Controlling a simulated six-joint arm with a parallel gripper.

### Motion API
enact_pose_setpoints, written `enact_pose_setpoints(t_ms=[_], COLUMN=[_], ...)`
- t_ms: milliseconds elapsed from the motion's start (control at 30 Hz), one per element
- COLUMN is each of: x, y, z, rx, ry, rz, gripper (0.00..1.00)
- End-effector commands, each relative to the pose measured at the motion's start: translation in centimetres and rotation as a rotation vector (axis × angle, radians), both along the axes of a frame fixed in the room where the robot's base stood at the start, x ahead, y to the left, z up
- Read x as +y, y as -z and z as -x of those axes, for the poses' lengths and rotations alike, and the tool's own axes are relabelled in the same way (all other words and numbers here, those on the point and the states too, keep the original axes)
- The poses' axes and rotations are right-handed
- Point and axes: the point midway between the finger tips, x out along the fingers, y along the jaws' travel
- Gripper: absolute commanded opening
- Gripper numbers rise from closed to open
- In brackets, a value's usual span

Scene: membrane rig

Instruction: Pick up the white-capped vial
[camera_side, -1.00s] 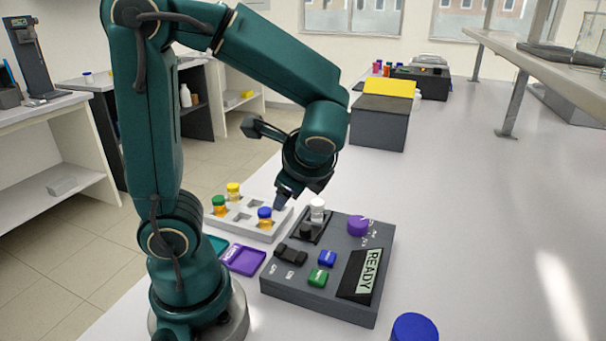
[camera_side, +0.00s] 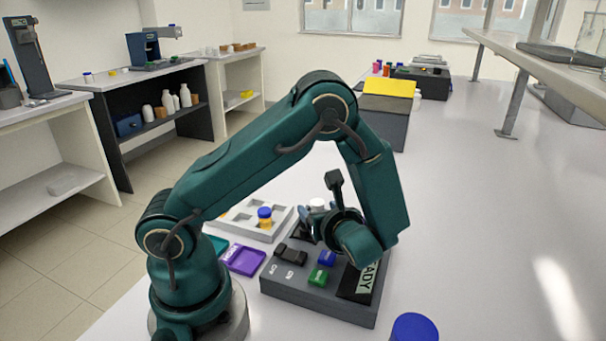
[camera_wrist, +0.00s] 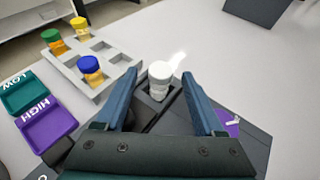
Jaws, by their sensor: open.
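The white-capped vial (camera_wrist: 160,78) stands upright in a dark square holder on the dark rig (camera_side: 300,295). In the side view only its white cap (camera_side: 317,205) shows, with my arm beside and in front of it. My gripper (camera_wrist: 160,82) is open, with one blue-grey finger on each side of the vial in the wrist view.
A grey rack (camera_wrist: 105,60) holds vials with blue, green and yellow caps. A purple HIGH tray (camera_side: 243,260) and a teal LOW tray (camera_wrist: 25,92) lie beside the rig. Blue (camera_side: 327,258) and green (camera_side: 319,277) buttons are on the rig. A blue-capped object (camera_side: 414,328) stands at the front.

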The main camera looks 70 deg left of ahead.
Motion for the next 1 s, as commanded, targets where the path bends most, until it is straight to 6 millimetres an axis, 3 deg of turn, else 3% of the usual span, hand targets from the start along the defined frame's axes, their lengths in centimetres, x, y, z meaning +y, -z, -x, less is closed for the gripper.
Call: enact_pose_setpoints(t_ms=[200,467,533,667,1000], x=[1.8,1.9,1.9,1.9,1.9], y=[0.8,0.8,0.8,0.8,0.7], z=[-0.3,-0.3,-0.3,-0.3,-0.4], rx=[0.000,-0.001,-0.001,-0.001,-0.002], ry=[-0.001,0.000,0.000,0.000,-0.001], rz=[0.001,0.002,0.001,0.001,0.001], gripper=[0.70,0.70,0.51,0.02,0.00])
